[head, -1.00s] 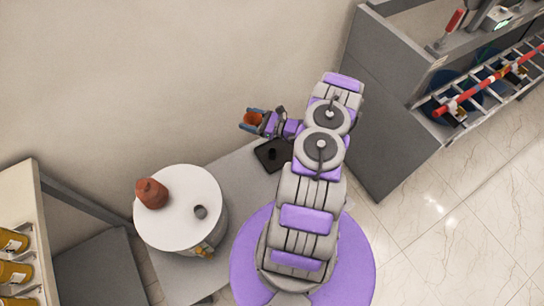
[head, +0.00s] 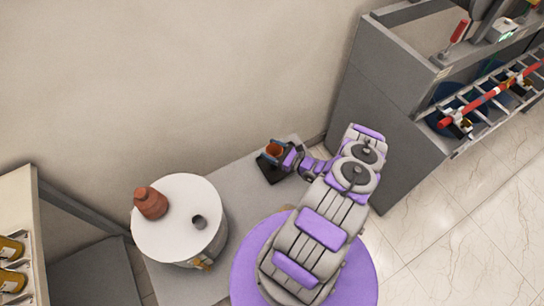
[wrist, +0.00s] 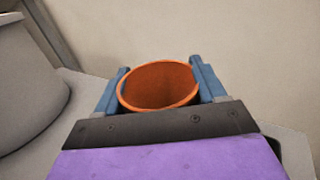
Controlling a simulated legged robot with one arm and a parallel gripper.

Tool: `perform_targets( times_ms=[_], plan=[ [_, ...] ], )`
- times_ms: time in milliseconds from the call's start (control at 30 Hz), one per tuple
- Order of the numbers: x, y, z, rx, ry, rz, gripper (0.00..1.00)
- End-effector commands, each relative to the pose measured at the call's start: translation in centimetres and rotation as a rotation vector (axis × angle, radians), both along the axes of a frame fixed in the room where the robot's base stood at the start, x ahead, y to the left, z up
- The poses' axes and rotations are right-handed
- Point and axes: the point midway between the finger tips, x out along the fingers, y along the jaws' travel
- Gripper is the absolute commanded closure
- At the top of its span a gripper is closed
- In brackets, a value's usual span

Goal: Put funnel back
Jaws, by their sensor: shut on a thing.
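The orange funnel (wrist: 160,85) is between the blue fingers of my gripper (wrist: 160,80) in the wrist view, with its round open rim facing up. In the head view the funnel (head: 273,149) is held by my gripper (head: 272,153) over the black square holder (head: 271,175) on the grey platform. I cannot tell whether the funnel touches the holder. The funnel's lower part is hidden.
A round white-topped transformer (head: 178,240) stands to the left, with a red-brown bushing (head: 150,203) and a dark round hole (head: 199,222) on top. A wall lies behind. A grey cabinet (head: 385,120) stands right, with a ladder (head: 490,98). Shelves with yellow cans (head: 12,262) are at left.

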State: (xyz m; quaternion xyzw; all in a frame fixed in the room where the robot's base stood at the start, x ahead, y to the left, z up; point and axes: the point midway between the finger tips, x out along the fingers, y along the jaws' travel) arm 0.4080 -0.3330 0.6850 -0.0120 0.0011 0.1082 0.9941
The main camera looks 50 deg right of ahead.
Motion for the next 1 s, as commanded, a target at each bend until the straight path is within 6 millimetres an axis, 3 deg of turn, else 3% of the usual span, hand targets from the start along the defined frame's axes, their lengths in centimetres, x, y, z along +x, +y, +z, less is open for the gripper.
perform_targets(
  times_ms=[367, 700, 733, 1000],
  plan=[
    [0.0, 0.0, -4.0, -0.001, -0.001, -0.002, 0.64],
    [0.1, 0.0, -4.2, -0.001, 0.000, 0.000, 0.64],
    [0.1, 0.0, -4.2, -0.001, 0.000, 0.000, 0.29],
    [0.0, 0.0, -4.1, -0.001, 0.000, -0.001, 0.05]
  ],
)
